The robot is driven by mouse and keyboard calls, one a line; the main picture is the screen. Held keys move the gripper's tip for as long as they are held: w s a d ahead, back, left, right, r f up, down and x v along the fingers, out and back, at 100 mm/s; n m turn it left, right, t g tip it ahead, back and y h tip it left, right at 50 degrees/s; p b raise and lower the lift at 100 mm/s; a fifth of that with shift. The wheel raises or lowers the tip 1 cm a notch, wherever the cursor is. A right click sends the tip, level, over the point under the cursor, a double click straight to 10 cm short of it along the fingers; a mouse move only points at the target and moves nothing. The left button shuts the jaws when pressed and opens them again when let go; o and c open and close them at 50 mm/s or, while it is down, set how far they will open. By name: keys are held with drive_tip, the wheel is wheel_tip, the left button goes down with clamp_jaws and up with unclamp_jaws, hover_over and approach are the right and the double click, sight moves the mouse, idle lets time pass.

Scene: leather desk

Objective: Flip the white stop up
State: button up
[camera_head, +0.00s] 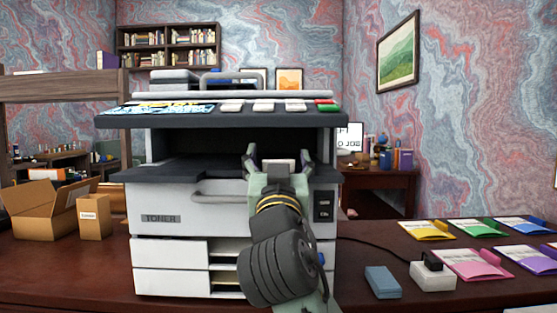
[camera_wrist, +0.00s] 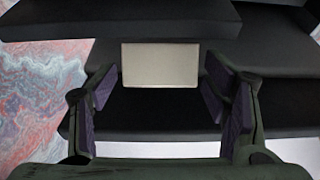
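The white stop (camera_wrist: 160,64) is a pale, flat rectangular plate at the dark output tray of the printer. Its broad face shows whole in the wrist view, and I cannot tell its exact tilt. In the head view, a small part of the stop (camera_head: 278,164) shows between my fingers. My gripper (camera_head: 279,153) is open in front of the printer's middle opening. In the wrist view its two fingers stand left and right of the stop with a gap on each side, apparently not touching it. The printer (camera_head: 165,205) stands on the desk.
The printer's dark upper body (camera_head: 235,119) overhangs the opening. A small white box with a black plug (camera_head: 432,275) and a blue block (camera_head: 382,281) lie at right, near several coloured folders (camera_head: 472,263). Cardboard boxes (camera_head: 45,210) stand at left.

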drive_tip(key=c, duration=1.1)
drive_tip(key=shift+r+p, duration=0.15)
drive_tip(key=shift+p, duration=0.2)
drive_tip(key=p, duration=0.1)
drive_tip(key=g+p, duration=0.1)
drive_tip(key=p, duration=0.1)
drive_tip(key=shift+w+r, duration=0.2)
drive_tip(key=shift+r, duration=0.15)
drive_tip(key=g+p, duration=0.1)
drive_tip(key=p, duration=0.1)
drive_tip(key=g+p, duration=0.1)
drive_tip(key=p, duration=0.1)
drive_tip(key=g+p, duration=0.1)
drive_tip(key=shift+w+a+r+p, duration=0.1)
drive_tip(key=shift+w+r+p, duration=0.15)
drive_tip(key=shift+w+p, duration=0.15)
drive_tip(key=g+p, duration=0.1)
drive_tip(key=p, duration=0.2)
drive_tip(key=g+p, duration=0.1)
drive_tip(key=p, duration=0.2)
drive_tip(key=w+g+p, duration=0.1)
drive_tip(key=g+p, duration=0.1)
drive_tip(key=p, duration=0.1)
drive_tip(key=shift+f+p, duration=0.35)
drive_tip(key=shift+w+f+g+p, duration=0.15)
drive_tip(key=shift+f+g+p, duration=0.2)
drive_tip(key=shift+p, duration=0.55)
